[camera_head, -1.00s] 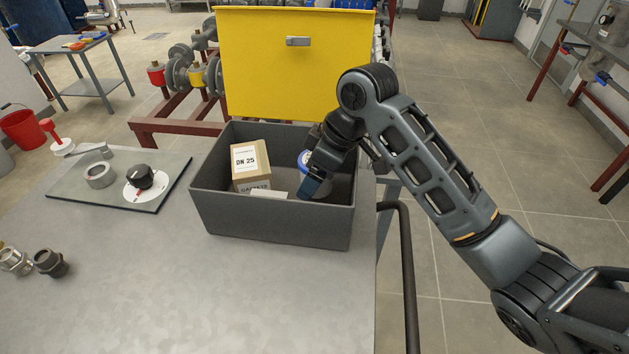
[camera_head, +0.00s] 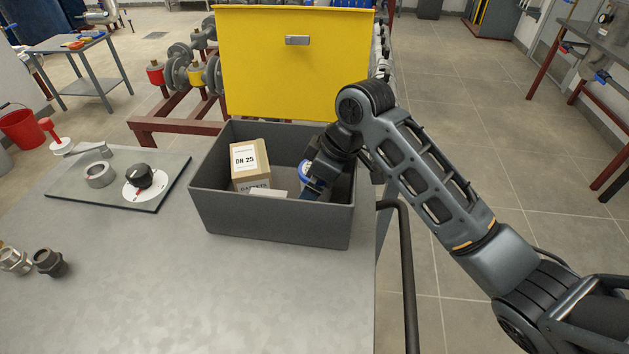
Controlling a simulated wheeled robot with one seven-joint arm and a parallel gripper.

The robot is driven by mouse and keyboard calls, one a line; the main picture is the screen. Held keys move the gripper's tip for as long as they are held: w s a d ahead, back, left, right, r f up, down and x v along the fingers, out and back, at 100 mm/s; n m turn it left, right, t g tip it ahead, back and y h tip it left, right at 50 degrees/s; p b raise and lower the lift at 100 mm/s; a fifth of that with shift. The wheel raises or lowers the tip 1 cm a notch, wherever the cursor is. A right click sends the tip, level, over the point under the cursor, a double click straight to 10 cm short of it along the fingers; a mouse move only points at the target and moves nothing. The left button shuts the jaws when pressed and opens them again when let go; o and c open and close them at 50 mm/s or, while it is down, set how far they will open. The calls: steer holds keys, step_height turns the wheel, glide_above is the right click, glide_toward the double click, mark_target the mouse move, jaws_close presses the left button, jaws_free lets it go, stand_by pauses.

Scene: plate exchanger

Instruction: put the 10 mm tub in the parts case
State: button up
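The parts case (camera_head: 270,222) is a dark grey open box on the metal table. My gripper (camera_head: 312,188) reaches down inside its right half, with the bluish finger tips low in the case. A round white and blue thing (camera_head: 303,172), perhaps the 10 mm tub, shows just left of my gripper, inside the case. My wrist and fingers cover much of it, and no size label is readable. I cannot see whether the fingers grip it or stand apart from it.
A cardboard box marked DN 25 (camera_head: 250,165) stands in the case's left half. A dark panel (camera_head: 75,185) with a ring and a black knob lies to the left. Metal fittings (camera_head: 48,262) lie at front left. The table front is clear.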

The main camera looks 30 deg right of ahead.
steer(key=v, duration=1.2)
steer(key=shift+r, duration=0.2)
steer(key=shift+w+a, duration=0.1)
